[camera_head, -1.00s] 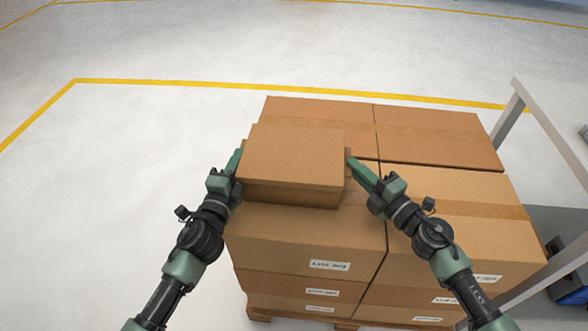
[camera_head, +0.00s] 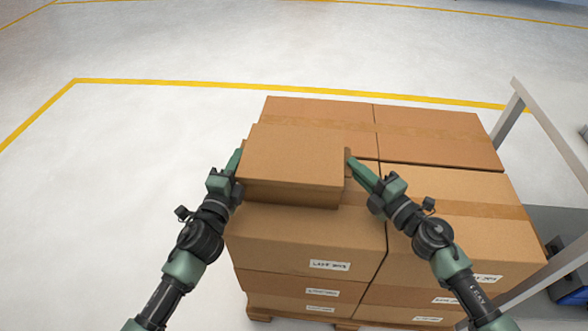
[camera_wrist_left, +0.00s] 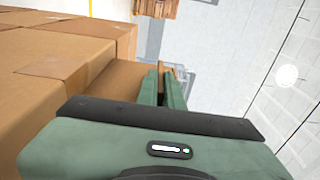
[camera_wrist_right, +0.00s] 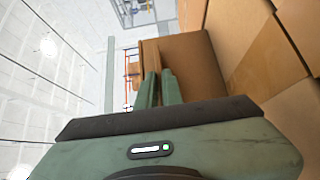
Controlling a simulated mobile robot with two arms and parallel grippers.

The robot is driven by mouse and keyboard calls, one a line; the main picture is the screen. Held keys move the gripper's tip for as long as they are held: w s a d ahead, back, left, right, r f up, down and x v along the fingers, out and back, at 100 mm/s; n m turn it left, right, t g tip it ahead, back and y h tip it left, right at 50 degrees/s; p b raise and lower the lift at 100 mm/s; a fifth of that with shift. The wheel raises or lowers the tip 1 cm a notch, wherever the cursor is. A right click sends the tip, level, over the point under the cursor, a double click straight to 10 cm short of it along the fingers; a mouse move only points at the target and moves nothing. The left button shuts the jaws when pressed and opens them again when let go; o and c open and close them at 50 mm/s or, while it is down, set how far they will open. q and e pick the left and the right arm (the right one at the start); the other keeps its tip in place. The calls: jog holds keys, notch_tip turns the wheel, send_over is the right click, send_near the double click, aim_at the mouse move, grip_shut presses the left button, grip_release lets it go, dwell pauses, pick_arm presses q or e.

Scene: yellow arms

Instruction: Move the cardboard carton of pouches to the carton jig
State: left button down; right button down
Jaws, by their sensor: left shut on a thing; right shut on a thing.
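The cardboard carton (camera_head: 294,155) is a brown box with a closed-looking top, at the near left of a stack of larger boxes. My left gripper (camera_head: 237,163) is shut on its left side, and my right gripper (camera_head: 351,160) is shut on its right side. In the left wrist view the fingers (camera_wrist_left: 164,88) pinch a thin cardboard edge of the carton (camera_wrist_left: 118,88). In the right wrist view the fingers (camera_wrist_right: 157,88) also close on a thin edge beside the carton (camera_wrist_right: 190,66). The pouches are hidden. The carton jig cannot be made out.
Large labelled boxes (camera_head: 305,240) stand stacked on a wooden pallet (camera_head: 258,314) under and behind the carton. A grey metal frame (camera_head: 553,130) stands at the right, with a blue object (camera_head: 570,287) low beside it. The floor (camera_head: 90,190) at the left is clear.

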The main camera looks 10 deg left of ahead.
pick_arm(q)
jog(key=shift+r, duration=0.1)
pick_arm(e)
jog(key=shift+r, duration=0.1)
dwell(0.5)
